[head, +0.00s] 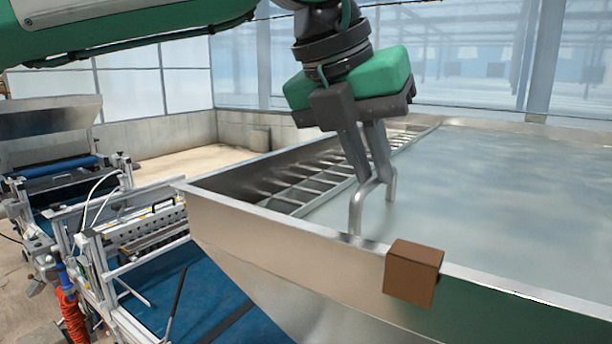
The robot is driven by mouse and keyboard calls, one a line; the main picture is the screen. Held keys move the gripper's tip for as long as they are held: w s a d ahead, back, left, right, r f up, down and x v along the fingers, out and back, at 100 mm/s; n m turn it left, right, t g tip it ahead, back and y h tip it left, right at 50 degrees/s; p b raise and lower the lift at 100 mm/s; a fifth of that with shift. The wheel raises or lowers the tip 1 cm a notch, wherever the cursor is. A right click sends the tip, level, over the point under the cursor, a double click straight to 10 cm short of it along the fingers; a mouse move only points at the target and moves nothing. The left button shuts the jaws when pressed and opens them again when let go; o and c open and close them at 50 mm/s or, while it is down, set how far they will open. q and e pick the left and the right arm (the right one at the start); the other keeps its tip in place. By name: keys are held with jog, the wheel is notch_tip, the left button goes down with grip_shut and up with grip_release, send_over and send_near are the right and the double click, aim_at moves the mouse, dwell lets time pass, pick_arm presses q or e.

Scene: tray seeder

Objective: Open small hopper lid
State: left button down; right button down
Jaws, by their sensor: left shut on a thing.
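The hopper (270,235) is a large metal bin with sloping walls, filling the lower right of the head view. A flat, pale grey, slightly see-through panel that looks like its lid (500,190) lies across the right part of the opening. A bent metal handle (356,212) stands up near the panel's left front edge. My left gripper (373,182) reaches down from above, with its fingers shut on this handle. The exact contact is hard to see. My right gripper is not in view.
A slatted metal grille (318,184) shows along the hopper's left part, beside the panel. Seeder machinery (150,225) with a blue belt (200,295) stands at the left. Greenhouse walls close off the back.

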pick_arm(q)
jog(key=b, duration=0.3)
send_over(540, 261)
jog(key=shift+a, duration=0.1)
jog(key=c, duration=1.5)
grip_release()
jog(key=shift+r, duration=0.1)
jog(key=b+v, duration=0.1)
jog(key=v, duration=1.2)
jog(key=shift+s+a+r+b, duration=0.1)
jog(key=shift+r+b, duration=0.2)
